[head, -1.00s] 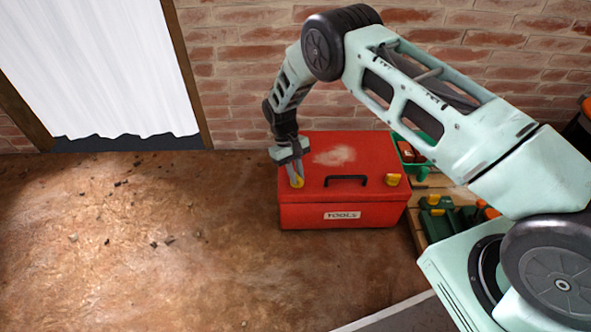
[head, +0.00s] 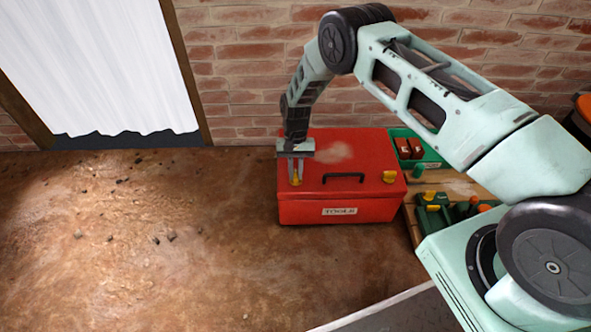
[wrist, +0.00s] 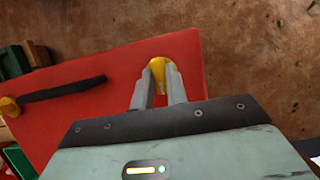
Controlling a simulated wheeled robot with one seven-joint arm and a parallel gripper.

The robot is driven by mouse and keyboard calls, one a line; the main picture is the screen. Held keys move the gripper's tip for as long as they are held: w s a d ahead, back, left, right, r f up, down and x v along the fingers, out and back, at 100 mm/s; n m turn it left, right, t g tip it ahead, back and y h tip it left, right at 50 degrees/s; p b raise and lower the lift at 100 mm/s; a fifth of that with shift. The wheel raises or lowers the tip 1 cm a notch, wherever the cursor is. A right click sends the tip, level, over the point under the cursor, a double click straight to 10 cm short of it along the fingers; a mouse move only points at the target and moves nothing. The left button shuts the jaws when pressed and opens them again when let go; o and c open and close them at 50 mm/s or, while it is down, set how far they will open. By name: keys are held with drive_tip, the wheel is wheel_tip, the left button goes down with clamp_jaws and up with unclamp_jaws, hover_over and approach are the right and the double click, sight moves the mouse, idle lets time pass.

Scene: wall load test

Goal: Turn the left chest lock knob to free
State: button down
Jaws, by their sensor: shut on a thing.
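The red tool chest (head: 340,209) stands on the floor against the brick wall, its lid closed, with a black handle (head: 343,177) and a TOOLS label on its front. The left yellow lock knob (head: 296,181) is at the lid's front left corner, partly hidden by my fingers. My gripper (head: 296,174) is over it, shut on the knob; in the wrist view the knob (wrist: 161,68) shows between and beyond the two fingertips. The right yellow knob (head: 389,177) is uncovered at the lid's right; it also shows at the left edge of the wrist view (wrist: 9,106).
A green bin (head: 432,160) with red-brown boxes and a green case with yellow parts (head: 432,214) sit on a wooden surface right of the chest. A white curtain (head: 100,65) hangs at left. The floor left of the chest is open, with small debris.

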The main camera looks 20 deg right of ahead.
idle(0.4)
drive_tip(key=c, duration=1.4)
unclamp_jaws()
drive_tip(key=shift+r, duration=0.1)
drive_tip(key=p+v, duration=0.4)
drive_tip(key=v, duration=1.3)
drive_tip(key=shift+p, duration=0.35)
drive_tip(key=shift+d+r, duration=0.1)
drive_tip(key=shift+r, duration=0.05)
